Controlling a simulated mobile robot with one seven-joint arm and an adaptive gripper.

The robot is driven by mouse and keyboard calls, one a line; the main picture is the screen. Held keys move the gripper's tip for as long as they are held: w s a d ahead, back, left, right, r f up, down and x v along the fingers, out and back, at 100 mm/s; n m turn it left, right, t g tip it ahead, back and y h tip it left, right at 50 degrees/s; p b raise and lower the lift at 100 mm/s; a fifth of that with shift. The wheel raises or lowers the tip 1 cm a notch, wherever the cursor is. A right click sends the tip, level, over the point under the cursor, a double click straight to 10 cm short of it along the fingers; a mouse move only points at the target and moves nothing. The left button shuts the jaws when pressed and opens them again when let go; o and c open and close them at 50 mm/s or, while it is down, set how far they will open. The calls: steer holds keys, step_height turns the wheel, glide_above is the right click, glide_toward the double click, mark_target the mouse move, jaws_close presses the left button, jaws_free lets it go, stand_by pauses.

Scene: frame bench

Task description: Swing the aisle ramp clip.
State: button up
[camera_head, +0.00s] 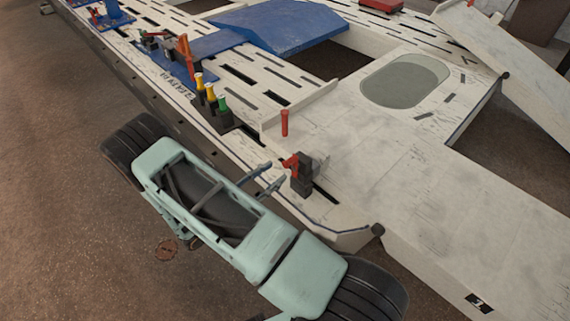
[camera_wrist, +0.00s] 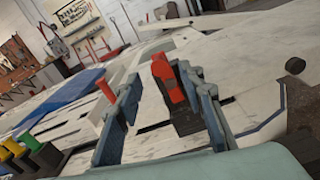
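The aisle ramp clip is most likely the red lever on a black block (camera_head: 300,178) at the near edge of the white frame. In the wrist view the red lever (camera_wrist: 168,80) stands up from its black base, between my fingers and closer to the right one. My gripper (camera_head: 277,173) is open, its two grey-blue fingers pointing at the clip from the left in the head view. In the wrist view the gripper (camera_wrist: 158,76) shows a wide gap between the fingers. I cannot tell whether a finger touches the lever.
A red upright peg (camera_head: 284,123) stands just behind the clip. Yellow and green capped posts (camera_head: 210,94) stand left along the edge. A blue panel (camera_head: 280,27) lies at the back. A white ramp (camera_head: 490,240) extends right. Brown floor lies in front.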

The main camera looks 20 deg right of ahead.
mark_target(285, 165)
steer(key=x, duration=0.6)
steer(key=shift+d+b, duration=0.1)
steer(key=shift+b, duration=0.2)
steer(key=shift+c, duration=0.3)
jaws_close()
